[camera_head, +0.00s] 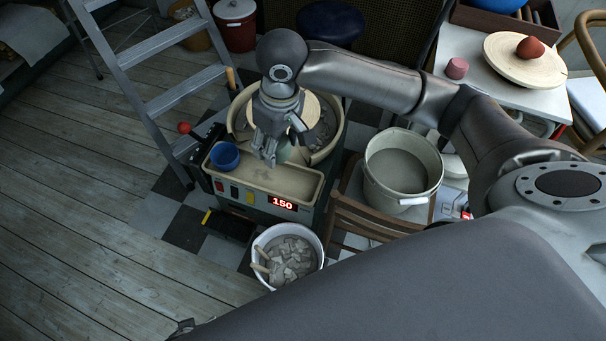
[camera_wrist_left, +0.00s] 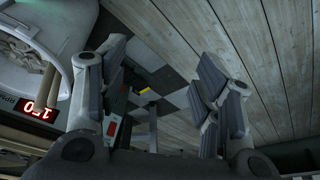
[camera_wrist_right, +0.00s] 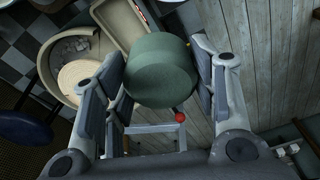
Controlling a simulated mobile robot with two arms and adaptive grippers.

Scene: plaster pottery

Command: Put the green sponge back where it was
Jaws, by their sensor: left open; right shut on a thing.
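The green sponge (camera_wrist_right: 160,70) is a thick round block in the right wrist view, held between the fingers of my right gripper (camera_wrist_right: 158,85). In the head view, my right gripper (camera_head: 268,150) is over the back edge of the pottery wheel's beige tray (camera_head: 262,178). Only a little of the sponge (camera_head: 286,154) shows there, beside the fingers. Whether it touches the tray is hard to tell. My left gripper (camera_wrist_left: 165,95) is open and empty in the left wrist view, above the floor.
The wheel's round basin (camera_head: 330,145) is behind. A bucket of clay pieces (camera_head: 268,236) stands in front, a large grey bucket (camera_head: 378,185) to the right, and a ladder (camera_head: 150,70) to the left.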

